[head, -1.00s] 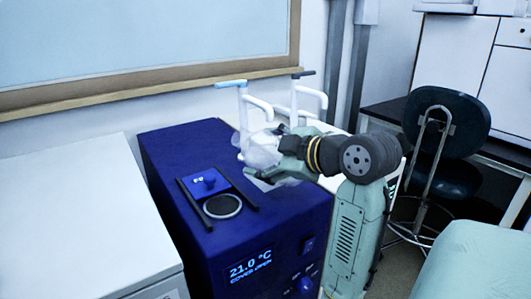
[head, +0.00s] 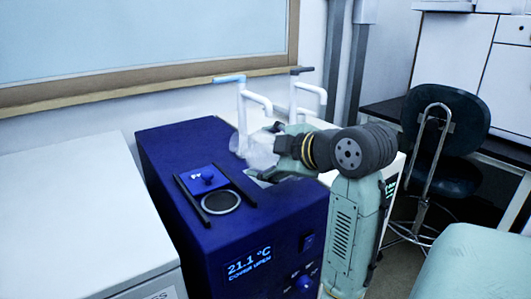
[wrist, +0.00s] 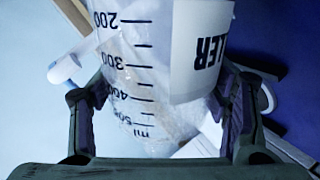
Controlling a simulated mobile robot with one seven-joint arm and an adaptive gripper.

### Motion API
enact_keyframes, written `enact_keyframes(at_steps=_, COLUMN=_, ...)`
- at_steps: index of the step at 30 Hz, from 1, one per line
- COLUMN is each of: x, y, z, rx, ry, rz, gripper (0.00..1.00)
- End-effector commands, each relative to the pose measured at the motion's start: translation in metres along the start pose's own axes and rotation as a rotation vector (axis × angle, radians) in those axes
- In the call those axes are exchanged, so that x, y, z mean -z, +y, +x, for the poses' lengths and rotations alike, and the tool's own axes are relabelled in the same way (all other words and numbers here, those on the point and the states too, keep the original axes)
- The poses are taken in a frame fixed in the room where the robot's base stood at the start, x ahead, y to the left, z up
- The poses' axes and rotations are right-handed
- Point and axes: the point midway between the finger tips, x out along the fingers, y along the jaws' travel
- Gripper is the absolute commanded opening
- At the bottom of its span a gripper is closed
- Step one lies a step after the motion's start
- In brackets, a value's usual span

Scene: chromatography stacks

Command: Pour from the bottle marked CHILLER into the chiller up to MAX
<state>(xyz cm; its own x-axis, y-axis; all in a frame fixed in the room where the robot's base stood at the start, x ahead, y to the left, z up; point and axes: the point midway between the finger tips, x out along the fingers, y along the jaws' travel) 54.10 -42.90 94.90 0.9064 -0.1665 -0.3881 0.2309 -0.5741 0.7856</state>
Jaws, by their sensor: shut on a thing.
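The chiller (head: 165,165) is a dark blue box whose display (head: 250,263) reads 21.1 °C and that the cover is open. Its round, pale-rimmed opening (head: 221,202) sits on top between two black rails. The blue cover with a knob (head: 205,179) is behind the opening. My gripper (head: 278,150) is shut on a clear bottle (head: 256,150), held above the chiller top, right of and behind the opening.
Two white bent pipes (head: 241,110) with blue and dark handles rise behind the chiller, close to the bottle. A white cabinet (head: 70,210) stands on the left. A dark chair (head: 445,130) stands on the right. The space directly above the opening is clear.

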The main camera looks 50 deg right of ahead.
Motion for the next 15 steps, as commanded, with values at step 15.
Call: enact_keyframes(at_steps=15, x=-0.0014, y=-0.0023, z=0.0007, rx=-0.006, ry=-0.02, rz=-0.046, gripper=0.09)
